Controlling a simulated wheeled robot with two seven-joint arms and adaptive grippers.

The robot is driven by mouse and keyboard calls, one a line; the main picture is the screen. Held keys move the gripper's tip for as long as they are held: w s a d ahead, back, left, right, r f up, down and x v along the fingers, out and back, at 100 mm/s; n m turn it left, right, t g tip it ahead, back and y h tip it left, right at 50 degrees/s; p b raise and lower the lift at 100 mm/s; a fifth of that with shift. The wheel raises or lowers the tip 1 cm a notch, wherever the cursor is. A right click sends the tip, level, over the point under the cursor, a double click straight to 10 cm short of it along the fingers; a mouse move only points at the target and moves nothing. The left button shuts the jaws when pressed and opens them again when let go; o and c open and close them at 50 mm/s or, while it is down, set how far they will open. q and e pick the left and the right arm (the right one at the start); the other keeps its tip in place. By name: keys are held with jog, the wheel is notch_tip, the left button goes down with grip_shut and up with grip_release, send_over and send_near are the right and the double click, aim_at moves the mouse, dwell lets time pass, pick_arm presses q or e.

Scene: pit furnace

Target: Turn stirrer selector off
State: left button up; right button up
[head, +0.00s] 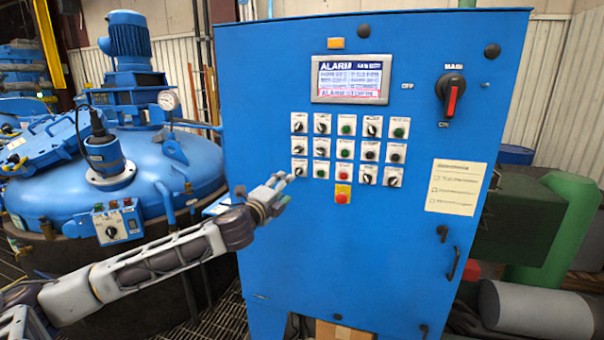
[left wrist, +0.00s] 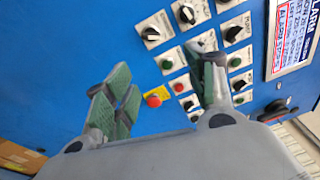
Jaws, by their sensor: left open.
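The blue control cabinet (head: 270,240) carries a block of small black selector knobs and push buttons. Their labels are too small to read, so I cannot tell which selector is the stirrer's. My left gripper (head: 283,187) is open and empty, in front of the cabinet at the lower left of the block. Its tips are close to the bottom-left selector (head: 299,172); contact cannot be told. In the left wrist view the two fingers are spread apart (left wrist: 165,70), with selectors (left wrist: 150,33) and buttons beyond them. The right gripper is not in view.
A red stop button (head: 342,198) on a yellow plate sits below the block. An alarm screen (head: 350,79) is above it, and a red-handled main switch (head: 452,99) is at upper right. The blue furnace lid (head: 150,165) stands at left, behind my arm.

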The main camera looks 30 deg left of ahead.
pick_arm(q)
jog(key=shift+a+f+m+g+y, duration=0.1)
jog(key=shift+a+m+g+y, duration=0.25)
jog(key=shift+m+y, duration=0.75)
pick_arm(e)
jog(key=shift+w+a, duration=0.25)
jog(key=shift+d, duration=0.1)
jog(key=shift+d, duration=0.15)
pick_arm(q)
jog(key=shift+w+a, duration=0.2)
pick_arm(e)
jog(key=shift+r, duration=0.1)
